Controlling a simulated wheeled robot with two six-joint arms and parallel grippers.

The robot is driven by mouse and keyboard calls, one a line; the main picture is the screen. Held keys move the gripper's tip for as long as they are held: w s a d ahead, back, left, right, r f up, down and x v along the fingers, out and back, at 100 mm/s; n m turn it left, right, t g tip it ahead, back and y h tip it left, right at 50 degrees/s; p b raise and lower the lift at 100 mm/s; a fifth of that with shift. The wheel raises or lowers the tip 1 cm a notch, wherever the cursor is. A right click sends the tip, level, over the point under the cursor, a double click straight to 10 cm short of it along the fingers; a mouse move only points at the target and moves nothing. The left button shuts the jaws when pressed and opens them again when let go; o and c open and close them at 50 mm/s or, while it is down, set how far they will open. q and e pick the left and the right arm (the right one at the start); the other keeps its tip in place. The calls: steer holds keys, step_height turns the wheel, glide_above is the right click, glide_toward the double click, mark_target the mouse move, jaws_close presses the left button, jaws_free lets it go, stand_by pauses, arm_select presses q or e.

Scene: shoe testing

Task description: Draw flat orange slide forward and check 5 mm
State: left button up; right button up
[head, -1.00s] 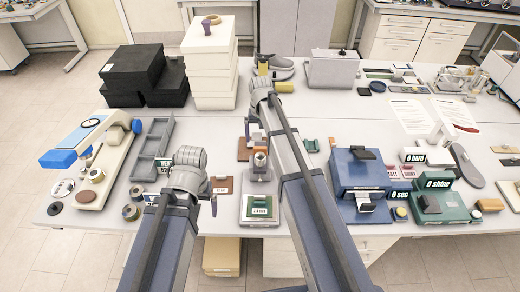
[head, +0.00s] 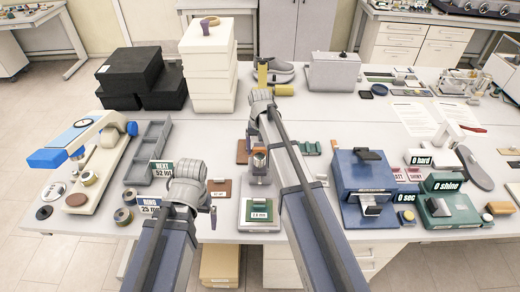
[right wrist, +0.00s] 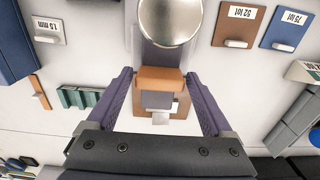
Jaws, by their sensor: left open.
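The orange slide (right wrist: 160,79) is a flat orange-brown block at the foot of a fixture with a round silver top (right wrist: 170,15) in the right wrist view. In the head view the fixture (head: 260,162) stands mid-table with an orange part on it. My right gripper (right wrist: 160,74) has its two purple fingers on either side of the slide, with narrow gaps seeming to remain. My left gripper (head: 212,214) is open and empty above the front left of the table.
A green-and-white gauge block (head: 259,213) lies at the front edge. A blue box (head: 362,178) and a green box (head: 440,212) stand to the right. A grey tray (head: 149,150) and a press (head: 85,150) stand to the left. White boxes (head: 208,75) are stacked behind.

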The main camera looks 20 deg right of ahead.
jaws_close()
stand_by(0.5)
